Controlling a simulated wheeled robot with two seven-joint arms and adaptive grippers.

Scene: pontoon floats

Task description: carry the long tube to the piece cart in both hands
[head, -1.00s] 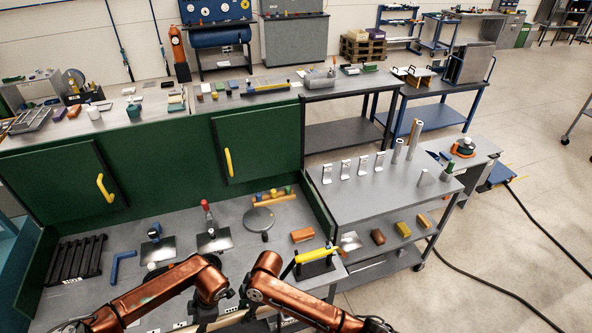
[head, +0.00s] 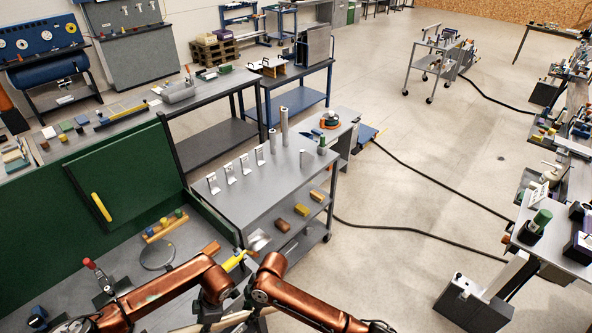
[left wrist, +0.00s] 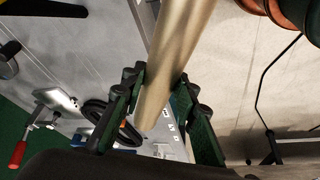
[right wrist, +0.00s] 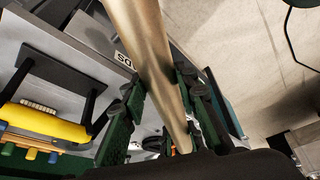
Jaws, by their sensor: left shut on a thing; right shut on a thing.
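The long tan tube shows large in the left wrist view (left wrist: 181,45) and in the right wrist view (right wrist: 146,42). My left gripper (left wrist: 160,88) is shut on it, and my right gripper (right wrist: 158,90) is shut on it too. In the head view only a pale strip of it shows at the bottom edge, partly behind my arms. A grey two-level cart (head: 285,187) stands ahead, beyond my arms. I cannot tell for certain whether this is the piece cart.
The green-walled bench (head: 75,265) is close on the left, with a yellow clamp piece (head: 234,261) near my arms. Another small cart (head: 424,68) stands far back. Black cables (head: 420,178) cross the open floor on the right. A cluttered bench (head: 565,215) stands at the right edge.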

